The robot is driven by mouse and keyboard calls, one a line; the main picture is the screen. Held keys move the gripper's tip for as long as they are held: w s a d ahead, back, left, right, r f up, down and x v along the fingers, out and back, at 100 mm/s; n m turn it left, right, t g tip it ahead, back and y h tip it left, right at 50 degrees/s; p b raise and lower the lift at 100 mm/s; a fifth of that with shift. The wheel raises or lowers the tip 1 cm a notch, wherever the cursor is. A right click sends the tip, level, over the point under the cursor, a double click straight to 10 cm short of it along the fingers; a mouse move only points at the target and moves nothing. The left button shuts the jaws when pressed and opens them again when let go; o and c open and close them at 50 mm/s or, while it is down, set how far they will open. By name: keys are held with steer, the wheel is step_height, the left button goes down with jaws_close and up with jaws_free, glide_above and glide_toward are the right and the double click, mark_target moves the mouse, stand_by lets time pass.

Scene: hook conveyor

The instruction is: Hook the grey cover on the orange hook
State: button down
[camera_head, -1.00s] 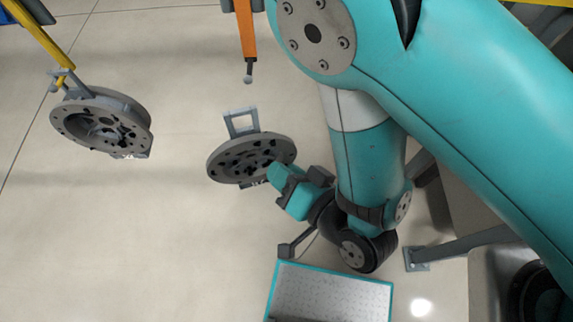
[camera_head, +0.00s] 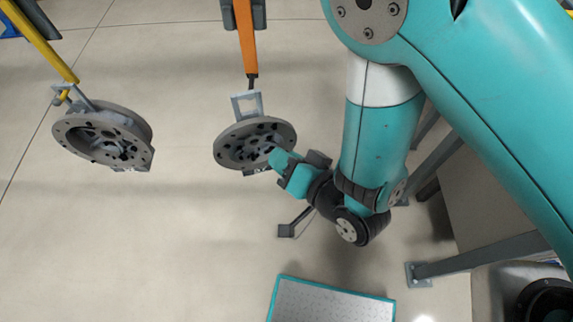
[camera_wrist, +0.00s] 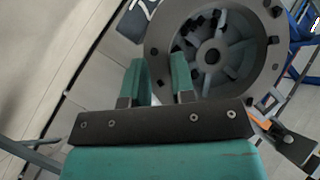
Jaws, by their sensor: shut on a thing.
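The grey cover (camera_head: 255,147) is a round, ribbed disc with a square loop handle (camera_head: 247,104) on top. My gripper (camera_head: 281,160) is shut on its lower right edge and holds it up off the floor. The orange hook (camera_head: 247,45) hangs down from the top, its dark tip right at the top of the loop in the head view. I cannot tell whether the tip is through the loop or in front of it. In the wrist view the cover (camera_wrist: 214,55) lies beyond the teal fingers (camera_wrist: 161,82).
A yellow hook (camera_head: 45,42) at the left carries another grey cover (camera_head: 102,135). A grey plate with a teal rim (camera_head: 330,300) is at the bottom. Grey posts and a bench stand at the right. The floor between the two covers is clear.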

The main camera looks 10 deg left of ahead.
mark_target(292, 148)
steer(key=shift+w+a, duration=0.25)
steer(key=shift+w, duration=0.7)
steer(key=shift+w+a, duration=0.2)
steer(key=shift+w, duration=0.7)
steer(key=shift+w+f, duration=0.15)
steer(key=shift+f, duration=0.2)
steer(key=shift+w+a+f+b, duration=0.15)
steer(key=shift+w+f+b, duration=0.25)
steer(key=shift+b, duration=0.25)
steer(key=c, duration=0.9)
jaws_free()
steer(key=shift+o, duration=0.2)
